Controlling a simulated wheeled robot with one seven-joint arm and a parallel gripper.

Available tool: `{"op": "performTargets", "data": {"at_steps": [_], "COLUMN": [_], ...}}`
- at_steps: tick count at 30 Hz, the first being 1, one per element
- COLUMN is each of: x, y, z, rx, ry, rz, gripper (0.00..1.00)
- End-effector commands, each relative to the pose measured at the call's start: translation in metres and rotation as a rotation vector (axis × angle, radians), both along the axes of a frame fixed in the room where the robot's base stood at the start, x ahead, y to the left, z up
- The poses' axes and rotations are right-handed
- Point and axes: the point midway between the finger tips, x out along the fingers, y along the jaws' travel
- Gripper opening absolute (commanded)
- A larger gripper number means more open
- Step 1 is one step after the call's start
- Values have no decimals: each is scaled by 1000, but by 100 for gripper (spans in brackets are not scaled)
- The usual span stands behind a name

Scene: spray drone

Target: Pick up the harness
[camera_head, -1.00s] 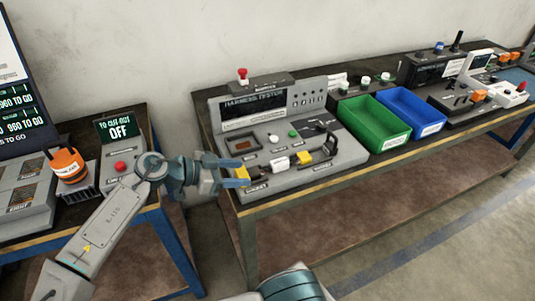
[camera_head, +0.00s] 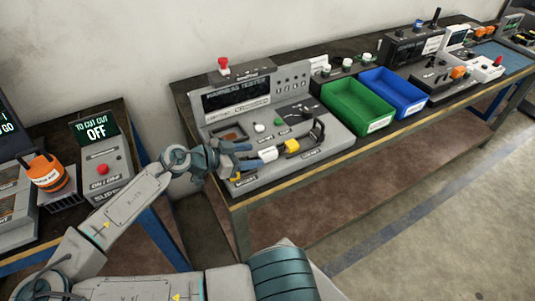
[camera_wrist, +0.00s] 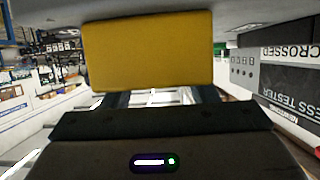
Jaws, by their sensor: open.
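The harness lies on the front of the grey harness tester (camera_head: 300,112) in the head view. Its yellow connector (camera_head: 291,147), a white part (camera_head: 268,154) and a dark cable are visible there. My gripper (camera_head: 240,159) is at the tester's front left, by the harness's left end, which it partly hides. In the wrist view a large yellow block (camera_wrist: 150,50), apparently a harness connector, fills the space just ahead of my gripper (camera_wrist: 160,97). The fingers are open and mostly hidden behind it. Whether they touch the block cannot be told.
A green bin (camera_head: 358,107) and a blue bin (camera_head: 393,92) stand right of the tester. A red button (camera_head: 223,64) tops the tester. A gap separates the tables.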

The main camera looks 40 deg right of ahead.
Motion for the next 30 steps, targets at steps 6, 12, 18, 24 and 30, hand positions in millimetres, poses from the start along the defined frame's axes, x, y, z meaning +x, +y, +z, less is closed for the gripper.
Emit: {"op": "performTargets", "data": {"at_steps": [6, 12, 18, 24, 30], "x": [-8, -9, -9, -9, -9], "y": [-28, -32, -31, -31, -31], "z": [-9, -12, -12, -12, -11], "rx": [1, 0, 0, 0, 0], "ry": [0, 0, -1, -1, -1], "rz": [-3, 1, 1, 1, 1], "gripper": [53, 53, 28, 1, 1]}}
